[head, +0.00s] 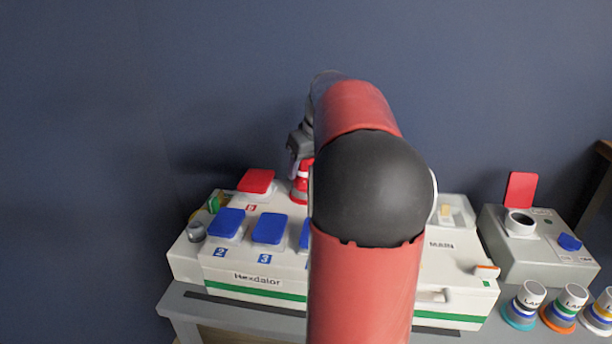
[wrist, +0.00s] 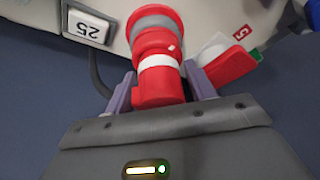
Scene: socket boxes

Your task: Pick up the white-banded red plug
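The white-banded red plug (wrist: 160,82) stands between my gripper's two fingers in the wrist view, its grey collar at the white box. It also shows in the head view (head: 300,186), upright at the back of the box beside the red switch. My gripper (wrist: 160,84) has one grey-purple finger on each side of the plug, very close to it. I cannot tell whether they touch it. In the head view, my gripper (head: 299,148) is just above the plug, partly hidden by my arm.
The white Hexdalor box (head: 257,280) carries blue switches (head: 269,228) and a red switch (head: 256,181). A grey box (head: 540,262) with a red flap stands to the right. Several banded plugs (head: 563,308) stand at the front right. My arm hides the middle of the white box.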

